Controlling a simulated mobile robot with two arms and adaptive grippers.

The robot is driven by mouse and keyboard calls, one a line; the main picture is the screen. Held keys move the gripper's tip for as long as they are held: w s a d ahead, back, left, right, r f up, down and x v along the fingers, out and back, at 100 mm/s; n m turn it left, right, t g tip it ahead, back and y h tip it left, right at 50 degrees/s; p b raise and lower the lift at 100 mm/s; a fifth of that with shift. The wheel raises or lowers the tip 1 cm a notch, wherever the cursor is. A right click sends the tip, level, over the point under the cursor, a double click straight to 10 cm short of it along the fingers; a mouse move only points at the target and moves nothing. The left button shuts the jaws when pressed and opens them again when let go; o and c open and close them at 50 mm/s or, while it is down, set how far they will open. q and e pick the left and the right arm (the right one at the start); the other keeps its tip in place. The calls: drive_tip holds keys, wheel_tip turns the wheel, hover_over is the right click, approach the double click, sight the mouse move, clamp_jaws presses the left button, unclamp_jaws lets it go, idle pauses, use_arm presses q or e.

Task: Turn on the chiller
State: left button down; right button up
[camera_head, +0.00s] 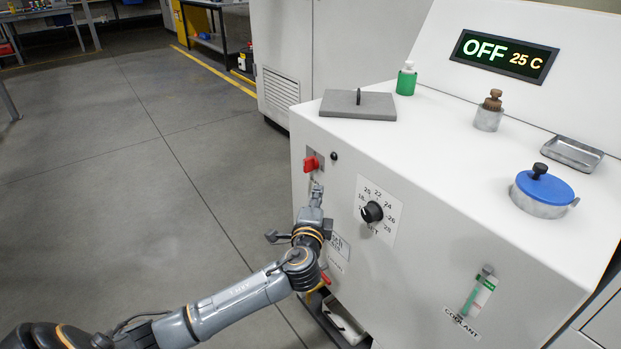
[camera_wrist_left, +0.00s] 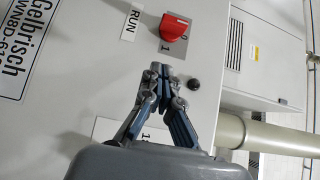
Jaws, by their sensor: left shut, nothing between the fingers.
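The chiller (camera_head: 430,215) is a white cabinet with a dark display (camera_head: 503,56) that reads OFF and 25 C. A red rotary switch (camera_head: 311,163) sits at the upper left of its front panel. In the left wrist view the red switch (camera_wrist_left: 174,27) is on a grey plate marked 0 and 1. My left gripper (camera_head: 317,188) is shut and empty, just below the red switch in the head view. In the wrist view its fingertips (camera_wrist_left: 161,68) are together, close to the switch plate; I cannot tell whether they touch it. My right gripper is not in view.
A black temperature dial (camera_head: 372,212) is right of my gripper. A small black knob (camera_head: 334,155) sits beside the switch. A grey lid (camera_head: 358,105), green bottle (camera_head: 406,79) and blue-capped filler (camera_head: 544,187) are on top. Open floor (camera_head: 120,150) lies left.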

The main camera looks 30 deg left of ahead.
sight(313, 169)
use_arm(q)
drive_tip(key=w+a, duration=0.4)
drive_tip(key=w, duration=0.1)
drive_tip(key=shift+w+a, duration=0.2)
drive_tip(key=shift+a, duration=0.15)
drive_tip(key=shift+w+a, duration=0.1)
drive_tip(key=shift+a, duration=0.3)
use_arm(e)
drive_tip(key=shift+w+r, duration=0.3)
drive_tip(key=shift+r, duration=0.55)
use_arm(q)
drive_tip(key=shift+f+b, duration=0.1)
drive_tip(key=shift+b, duration=0.25)
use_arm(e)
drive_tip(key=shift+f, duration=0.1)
